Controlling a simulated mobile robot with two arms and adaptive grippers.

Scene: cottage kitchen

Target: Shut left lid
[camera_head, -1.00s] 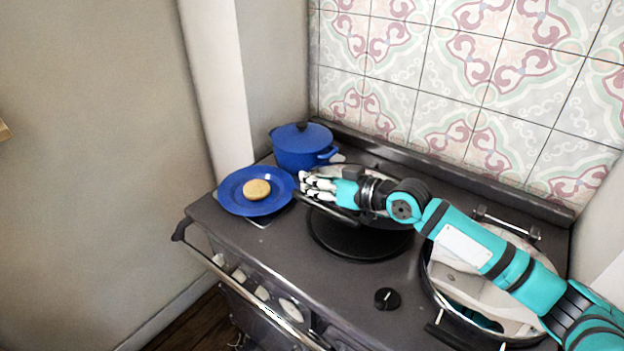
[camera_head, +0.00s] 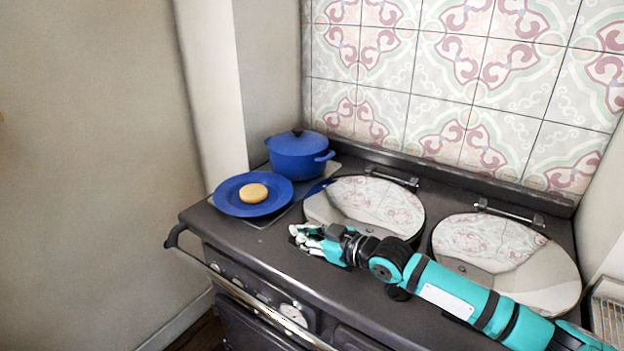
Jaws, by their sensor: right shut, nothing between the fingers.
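The left lid (camera_head: 372,202) is a round mirror-like disc lying flat over the left hotplate, hinged at the back of the stove. My right gripper (camera_head: 296,235) is shut and empty, just in front of the left lid's near-left edge. Its forearm lies across the front of the stove, in front of both lids. The right lid (camera_head: 500,268) also lies flat, with its near edge partly behind my arm. My left gripper is out of view.
A blue pot (camera_head: 298,158) with its lid on stands at the back left of the stove (camera_head: 255,238). A blue plate (camera_head: 228,203) holding a round bun (camera_head: 254,193) sits in front of it. A rail (camera_head: 215,274) runs along the stove's front.

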